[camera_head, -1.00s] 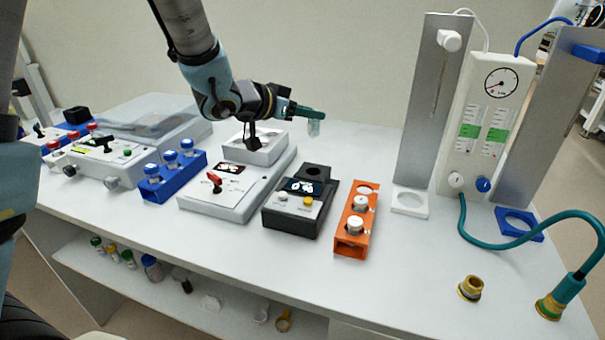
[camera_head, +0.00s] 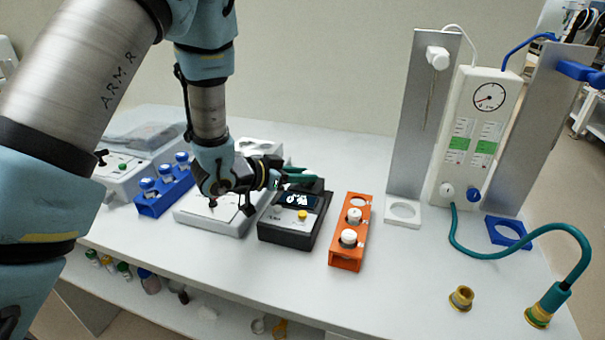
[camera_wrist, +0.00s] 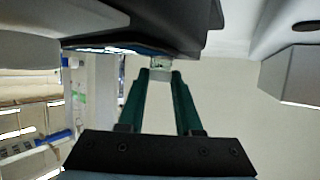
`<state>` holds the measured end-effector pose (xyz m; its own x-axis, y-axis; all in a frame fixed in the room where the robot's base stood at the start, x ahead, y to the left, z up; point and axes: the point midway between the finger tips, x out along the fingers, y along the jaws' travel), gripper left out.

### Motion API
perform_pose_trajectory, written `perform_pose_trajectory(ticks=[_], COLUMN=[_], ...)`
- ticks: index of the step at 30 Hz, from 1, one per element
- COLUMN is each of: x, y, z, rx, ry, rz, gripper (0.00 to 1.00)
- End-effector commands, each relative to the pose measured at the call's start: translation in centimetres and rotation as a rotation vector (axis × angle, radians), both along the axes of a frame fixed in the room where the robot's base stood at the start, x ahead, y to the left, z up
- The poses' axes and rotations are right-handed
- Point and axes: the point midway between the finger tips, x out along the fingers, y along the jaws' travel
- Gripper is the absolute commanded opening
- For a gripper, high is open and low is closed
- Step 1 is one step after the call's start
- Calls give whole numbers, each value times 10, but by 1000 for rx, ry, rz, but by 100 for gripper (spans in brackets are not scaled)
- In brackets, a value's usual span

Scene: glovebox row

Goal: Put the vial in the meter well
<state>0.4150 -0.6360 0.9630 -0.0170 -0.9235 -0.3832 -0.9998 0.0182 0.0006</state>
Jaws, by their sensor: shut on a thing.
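The meter is a dark box (camera_head: 283,234) with a small display and two buttons, on the bench in the head view. Its raised well block (camera_head: 321,187) at the back is largely hidden by my gripper, and I cannot see the well's opening. My gripper (camera_head: 303,178) has its green fingers right at that block, pointing right. It is shut on the vial (camera_wrist: 160,65), a small clear piece showing between the fingertips in the wrist view. The vial is hidden in the head view, so I cannot tell whether its base is inside the well.
An orange rack (camera_head: 346,260) with two white-capped vials stands right of the meter. A white device (camera_head: 190,214) and a blue rack (camera_head: 150,208) of vials are to the left. A gas panel (camera_head: 463,180) with a teal hose is at the right.

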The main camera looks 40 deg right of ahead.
Motion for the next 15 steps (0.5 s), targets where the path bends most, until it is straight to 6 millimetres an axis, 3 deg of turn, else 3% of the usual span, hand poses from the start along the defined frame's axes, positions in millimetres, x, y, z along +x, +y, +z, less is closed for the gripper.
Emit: perform_pose_trajectory(ticks=[14,15], x=[0,0], y=[0,0], z=[-9,-7], rx=[-1,-1], ry=[-1,-1], rz=[1,1], gripper=[0,37])
